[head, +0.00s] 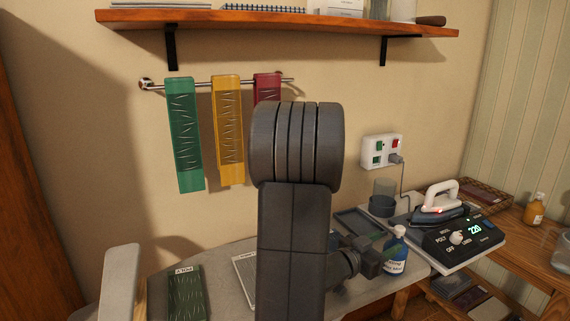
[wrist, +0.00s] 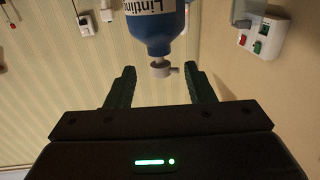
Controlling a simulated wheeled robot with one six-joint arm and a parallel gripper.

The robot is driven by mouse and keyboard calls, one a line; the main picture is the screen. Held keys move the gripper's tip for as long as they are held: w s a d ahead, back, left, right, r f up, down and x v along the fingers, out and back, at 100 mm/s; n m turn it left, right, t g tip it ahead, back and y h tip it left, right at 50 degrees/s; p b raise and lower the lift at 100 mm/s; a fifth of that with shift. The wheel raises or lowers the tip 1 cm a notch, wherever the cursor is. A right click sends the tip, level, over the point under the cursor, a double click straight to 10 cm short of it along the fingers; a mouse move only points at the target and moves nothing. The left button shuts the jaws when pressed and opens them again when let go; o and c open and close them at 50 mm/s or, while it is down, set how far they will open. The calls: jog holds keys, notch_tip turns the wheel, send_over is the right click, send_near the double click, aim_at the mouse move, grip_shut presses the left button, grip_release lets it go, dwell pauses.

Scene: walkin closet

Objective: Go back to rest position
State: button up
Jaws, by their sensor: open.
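My gripper (head: 380,247) is low over the table, right of my arm, which fills the middle of the head view. In the wrist view my gripper (wrist: 158,74) is open, with its two dark green fingers apart. A blue spray bottle with a white label (head: 396,257) stands upright close by the fingers. It also shows in the wrist view (wrist: 152,32), upside down, with its grey nozzle seen between the fingertips. No finger visibly closes on it. Whether anything touches is unclear.
A white iron (head: 438,205) sits on a station with a dial panel (head: 463,240) at right. A wall socket (head: 382,151) has a cord plugged in. Green (head: 185,135), yellow (head: 228,130) and red (head: 267,88) strips hang on a rail under the shelf (head: 280,21).

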aim_at(400, 227)
jog(key=x, duration=0.6)
jog(key=shift+w+d+f, duration=0.1)
jog(key=shift+d+f, duration=0.05)
notch_tip(400, 227, up, 3)
jog(key=shift+f+p, duration=0.1)
jog(key=shift+p, duration=0.3)
jog(key=shift+r, duration=0.6)
